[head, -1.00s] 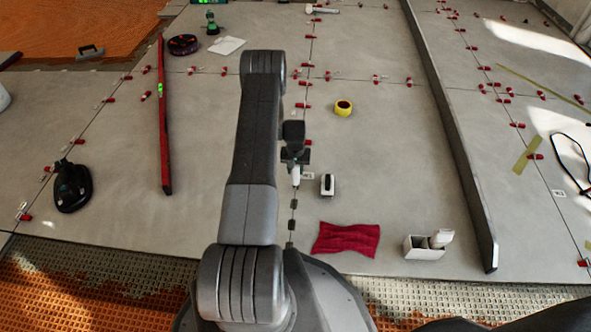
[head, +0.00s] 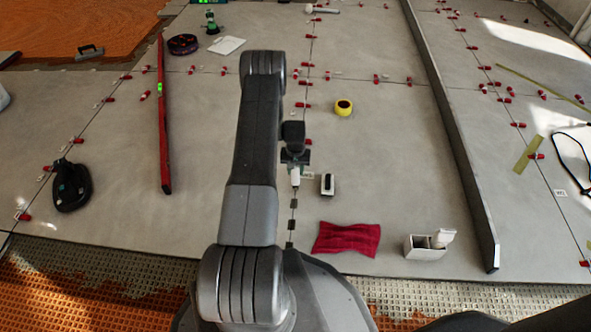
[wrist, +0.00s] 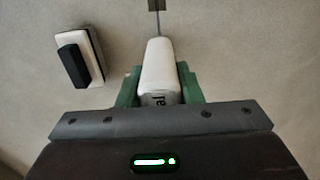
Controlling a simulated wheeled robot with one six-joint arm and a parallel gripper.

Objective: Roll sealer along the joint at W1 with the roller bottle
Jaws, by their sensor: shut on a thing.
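My gripper (head: 295,163) is shut on the white roller bottle (head: 295,177), which points down at the tile joint in front of my base. In the wrist view the bottle (wrist: 159,72) sits between the green fingers, its tip at the dark joint line (wrist: 158,24). I cannot tell whether the tip touches the floor. The joint (head: 292,215) runs toward me with several dark marks along it. A small white label (head: 308,176), too small to read, lies just right of the bottle.
A white block with a black handle (head: 327,184) lies close to the right of the bottle, also in the wrist view (wrist: 80,58). A red cloth (head: 346,238), white caddy (head: 425,248) and yellow tape roll (head: 343,107) lie right. A red level (head: 164,120) and black suction tool (head: 72,186) lie left.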

